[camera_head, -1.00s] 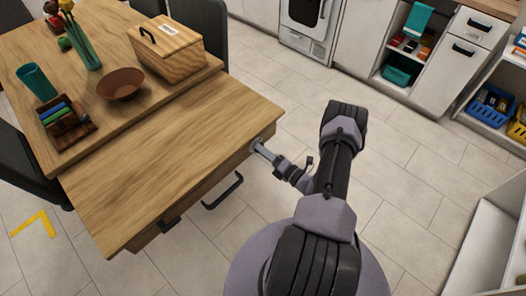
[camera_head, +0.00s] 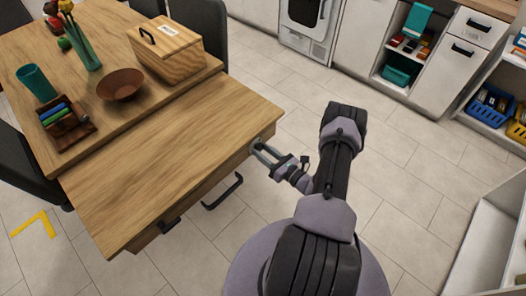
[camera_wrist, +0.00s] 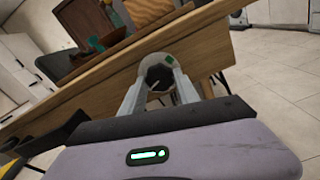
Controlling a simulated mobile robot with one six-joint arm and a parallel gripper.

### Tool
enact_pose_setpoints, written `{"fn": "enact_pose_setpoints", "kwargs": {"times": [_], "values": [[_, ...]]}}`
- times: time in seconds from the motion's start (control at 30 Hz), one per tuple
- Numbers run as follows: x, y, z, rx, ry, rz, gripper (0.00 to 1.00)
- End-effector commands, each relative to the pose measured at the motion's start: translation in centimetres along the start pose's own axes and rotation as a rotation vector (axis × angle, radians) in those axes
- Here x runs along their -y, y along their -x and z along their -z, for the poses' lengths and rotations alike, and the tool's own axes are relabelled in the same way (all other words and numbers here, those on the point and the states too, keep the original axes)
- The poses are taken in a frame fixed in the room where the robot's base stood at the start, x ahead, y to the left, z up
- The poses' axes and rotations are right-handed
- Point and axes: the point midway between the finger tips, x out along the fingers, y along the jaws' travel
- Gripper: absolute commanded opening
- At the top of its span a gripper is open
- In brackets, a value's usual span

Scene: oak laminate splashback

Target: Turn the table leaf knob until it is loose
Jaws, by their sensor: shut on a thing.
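The table leaf (camera_head: 170,150) is the lower wooden panel at the front of the table. It also shows in the wrist view (camera_wrist: 205,42), where it looks tilted. The table leaf knob (camera_wrist: 157,77) is dark and round with a pale mark, at the leaf's edge. My gripper (camera_wrist: 158,66) is shut on it, one finger on each side. In the head view my gripper (camera_head: 257,148) meets the leaf's right end, and the fingers mostly hide the knob there.
A wooden box (camera_head: 166,52), a brown bowl (camera_head: 121,84), a teal cup (camera_head: 36,82) and a small rack (camera_head: 66,124) stand on the table behind the leaf. A black handle (camera_head: 223,192) juts out below the leaf. The tiled floor to the right is clear.

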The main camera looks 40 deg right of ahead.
Motion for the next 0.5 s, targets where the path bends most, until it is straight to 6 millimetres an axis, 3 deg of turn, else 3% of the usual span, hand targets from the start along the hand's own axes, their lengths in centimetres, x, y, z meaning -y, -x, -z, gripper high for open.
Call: {"fn": "enact_pose_setpoints", "kwargs": {"times": [0.5], "values": [[0.08, 0.01, -0.04, 0.000, 0.323, 0.000, 0.00]]}}
